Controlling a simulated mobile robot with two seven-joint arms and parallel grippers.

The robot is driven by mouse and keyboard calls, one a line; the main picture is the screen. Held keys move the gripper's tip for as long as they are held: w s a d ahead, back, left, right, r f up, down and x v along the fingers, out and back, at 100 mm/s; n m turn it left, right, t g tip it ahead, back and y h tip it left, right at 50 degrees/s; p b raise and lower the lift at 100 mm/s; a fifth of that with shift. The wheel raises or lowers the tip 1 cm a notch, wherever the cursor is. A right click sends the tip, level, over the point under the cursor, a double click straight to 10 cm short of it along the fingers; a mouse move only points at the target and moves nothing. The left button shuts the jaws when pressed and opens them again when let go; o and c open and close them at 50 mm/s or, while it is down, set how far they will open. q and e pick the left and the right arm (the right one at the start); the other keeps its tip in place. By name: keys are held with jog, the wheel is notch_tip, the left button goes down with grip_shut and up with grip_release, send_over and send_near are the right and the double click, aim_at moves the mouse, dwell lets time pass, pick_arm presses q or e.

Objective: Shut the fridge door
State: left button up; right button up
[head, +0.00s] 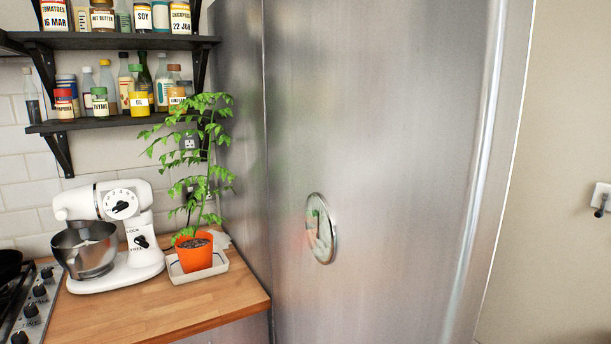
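The fridge door (390,150) is a large brushed-steel panel that fills the middle of the head view. A round, shiny disc (321,228) sits on its lower left part. A thin vertical seam runs along the panel's left side, next to the fridge's steel side (237,130). The panel's right edge is rounded and bright. I see no clear gap, and I cannot tell from this view whether the door is open or shut. Neither of my grippers is in view.
A wooden counter (215,308) left of the fridge holds a white stand mixer (142,265) and a potted plant (196,252) close to the steel side. A hob (30,310) is at far left. Shelves (115,123) of jars hang above. A beige wall (565,120) is at right.

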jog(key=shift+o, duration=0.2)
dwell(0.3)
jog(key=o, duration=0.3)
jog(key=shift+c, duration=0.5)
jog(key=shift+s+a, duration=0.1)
